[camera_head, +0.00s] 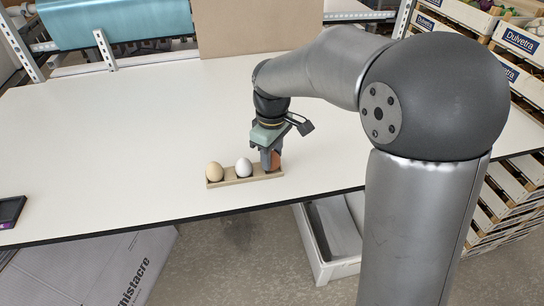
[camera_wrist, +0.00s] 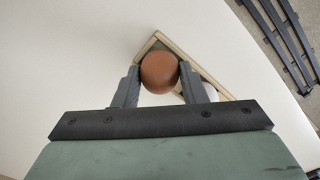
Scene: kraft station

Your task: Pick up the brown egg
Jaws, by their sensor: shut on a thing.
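The brown egg (camera_wrist: 159,72) is between the two fingers of my gripper (camera_wrist: 160,84) in the wrist view, with a finger against each side. In the head view the brown egg (camera_head: 276,160) shows partly behind my gripper (camera_head: 268,163), at the right end of a wooden egg holder (camera_head: 246,180). My gripper points down and is shut on the egg. I cannot tell whether the egg is still touching the holder. A white egg (camera_head: 244,167) sits in the middle of the holder and a cream egg (camera_head: 214,171) at its left end.
The white table (camera_head: 110,140) is mostly clear to the left of the holder. Its front edge is close to the holder. A dark device (camera_head: 11,211) lies at the left edge. A brown board (camera_head: 255,25) stands at the back. Crates (camera_head: 520,75) are stacked at the right.

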